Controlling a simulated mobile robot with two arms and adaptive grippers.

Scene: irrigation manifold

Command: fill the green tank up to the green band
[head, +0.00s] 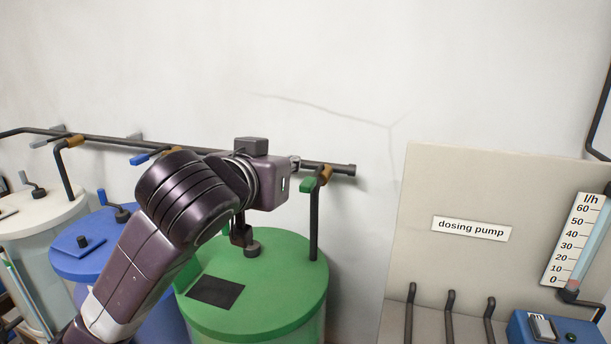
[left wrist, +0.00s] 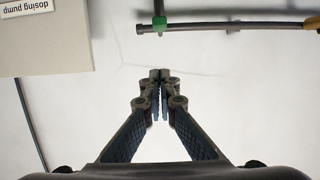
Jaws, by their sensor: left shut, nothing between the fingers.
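The green tank (head: 260,309) stands below my left arm in the head view. A dark square and a dark fitting are on its lid. Its green band and liquid level are not visible. A green lever (head: 308,185) sits on a brass valve (head: 325,175) near the end of the dark supply pipe, above the tank; the lever also shows at the top of the left wrist view (left wrist: 160,21). My left gripper (left wrist: 160,76) is shut and empty, pointing at the wall, apart from the lever in that picture. In the head view its fingers are mostly hidden behind my wrist.
A blue tank (head: 75,262) and a white tank (head: 40,215) stand to the left, with blue (head: 145,158) and grey levers above. A dosing pump panel (head: 450,270) with an l/h gauge (head: 572,240) stands right. Bare wall lies between pipe and panel.

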